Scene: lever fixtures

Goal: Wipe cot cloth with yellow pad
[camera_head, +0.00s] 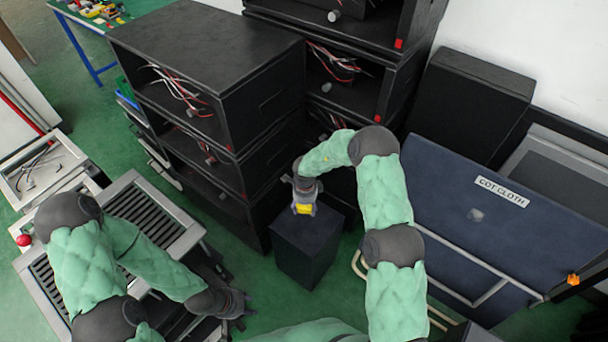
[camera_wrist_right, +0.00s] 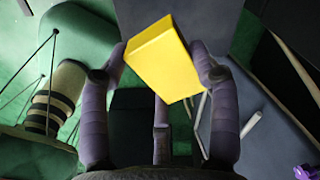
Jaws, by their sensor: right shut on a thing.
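The yellow pad (camera_wrist_right: 158,58) is a block held between the fingers of my right gripper (camera_wrist_right: 165,75) in the right wrist view. I cannot tell whether the pad touches the box. The cot cloth (camera_head: 490,225) is a large dark blue tilted panel at the right, labelled "COT CLOTH", apart from the gripper. My left gripper (camera_head: 236,305) is low near the slatted metal unit; its fingers are dark and unclear.
The dark box (camera_head: 308,250) stands on the green floor. Black shelf units (camera_head: 215,75) with red and white wires stand behind it. A slatted metal unit (camera_head: 150,215) is at left. A pale tubular frame (camera_head: 470,258) runs along the cloth panel. A black block (camera_head: 470,100) stands behind the panel.

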